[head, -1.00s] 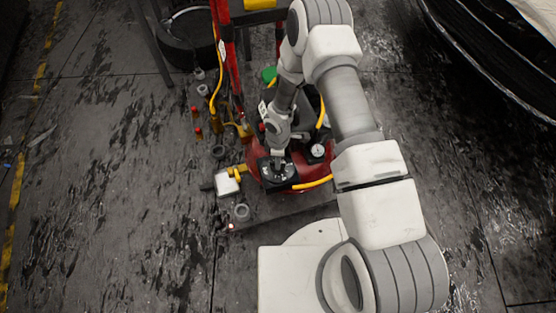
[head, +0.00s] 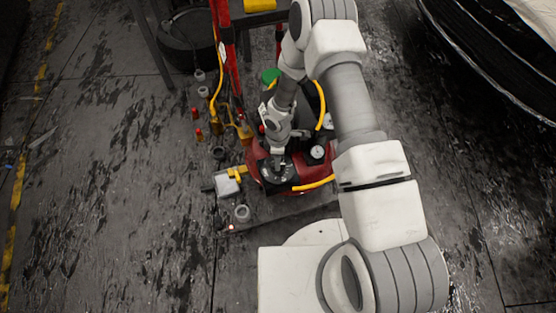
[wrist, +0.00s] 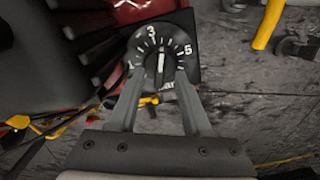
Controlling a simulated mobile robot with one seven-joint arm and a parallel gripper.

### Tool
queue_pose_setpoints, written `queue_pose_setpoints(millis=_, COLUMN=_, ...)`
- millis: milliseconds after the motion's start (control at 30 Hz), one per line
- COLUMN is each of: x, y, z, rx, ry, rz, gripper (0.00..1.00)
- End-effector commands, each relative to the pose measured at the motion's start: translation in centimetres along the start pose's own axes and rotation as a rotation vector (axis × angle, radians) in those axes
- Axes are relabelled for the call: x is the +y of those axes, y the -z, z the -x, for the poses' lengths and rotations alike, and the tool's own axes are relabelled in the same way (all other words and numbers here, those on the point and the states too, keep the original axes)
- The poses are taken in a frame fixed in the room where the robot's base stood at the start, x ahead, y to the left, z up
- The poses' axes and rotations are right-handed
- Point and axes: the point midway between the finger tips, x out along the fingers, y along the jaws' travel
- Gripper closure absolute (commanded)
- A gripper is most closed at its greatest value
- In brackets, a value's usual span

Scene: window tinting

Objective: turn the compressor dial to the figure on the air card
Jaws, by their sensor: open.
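The compressor is a red machine (head: 323,170) below my arm in the head view. Its black dial plate (head: 285,178) sits at the front, under my gripper (head: 277,158). In the wrist view the round dial (wrist: 152,46) has white ticks and shows 3 at the top and 5 at the right. Its white pointer line points nearly straight up, a little right of the 3. My gripper (wrist: 160,75) is open, with one finger on each side of the dial's knob; I cannot tell whether they touch it. I cannot make out the air card or its figure.
A white-faced gauge (head: 317,152) is beside the dial. A yellow hose (head: 314,184) curves in front. A grey box with a yellow valve (head: 227,184) stands left. Small red-topped fittings (head: 198,134) lie on the floor. A red post (head: 227,55) rises behind.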

Motion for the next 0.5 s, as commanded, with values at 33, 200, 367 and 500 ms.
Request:
queue_pose_setpoints(millis=33, x=0.1, y=0.0, z=1.7, rx=0.001, ry=-0.003, rz=-0.001, gripper=0.51)
queue_pose_setpoints(millis=200, x=0.1, y=0.0, z=6.0, rx=0.001, ry=-0.003, rz=-0.003, gripper=0.51)
queue_pose_setpoints(millis=367, x=0.1, y=0.0, z=9.9, rx=0.0, ry=-0.003, rz=-0.001, gripper=0.51)
queue_pose_setpoints(millis=500, x=0.1, y=-0.1, z=12.6, rx=0.0, ry=-0.002, rz=-0.003, gripper=0.51)
